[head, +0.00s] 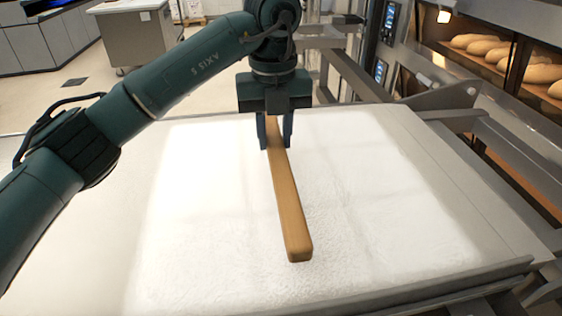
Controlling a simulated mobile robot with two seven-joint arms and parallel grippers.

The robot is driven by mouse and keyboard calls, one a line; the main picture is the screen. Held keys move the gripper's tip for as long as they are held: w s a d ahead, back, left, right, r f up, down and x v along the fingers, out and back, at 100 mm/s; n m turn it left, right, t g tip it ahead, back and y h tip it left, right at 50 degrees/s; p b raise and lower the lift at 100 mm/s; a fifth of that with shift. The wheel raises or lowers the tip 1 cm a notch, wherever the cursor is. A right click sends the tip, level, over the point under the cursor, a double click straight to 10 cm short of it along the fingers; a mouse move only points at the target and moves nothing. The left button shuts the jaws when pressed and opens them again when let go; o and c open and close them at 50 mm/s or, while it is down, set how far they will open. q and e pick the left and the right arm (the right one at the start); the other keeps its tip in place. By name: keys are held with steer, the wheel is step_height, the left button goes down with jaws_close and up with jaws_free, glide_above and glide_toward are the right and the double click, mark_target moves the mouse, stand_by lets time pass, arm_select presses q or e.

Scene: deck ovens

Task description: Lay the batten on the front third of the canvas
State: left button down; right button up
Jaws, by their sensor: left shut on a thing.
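The batten (288,208) is a long, light brown wooden bar with its near end pointing toward me. My left gripper (275,140) is shut on the batten toward its far end. The batten lies over the white, floury canvas (380,200), running lengthwise from the far side toward the near edge. I cannot tell whether it touches the canvas or hangs just above it. The batten's far end is hidden behind the gripper. My right gripper is not in view.
The canvas lies on a pale loader board (455,150) with metal rails along its right side. An oven deck with several loaves (490,47) stands at the upper right. A steel cabinet (135,32) stands on the floor at the back left.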

mark_target(274, 138)
arm_select(q)
steer(key=shift+f+p, duration=0.4)
steer(key=shift+f, duration=2.9)
steer(key=c, duration=1.1)
jaws_free()
steer(key=shift+f, duration=0.1)
step_height(274, 138, up, 12)
steer(key=shift+r, duration=0.15)
steer(key=shift+s, duration=0.1)
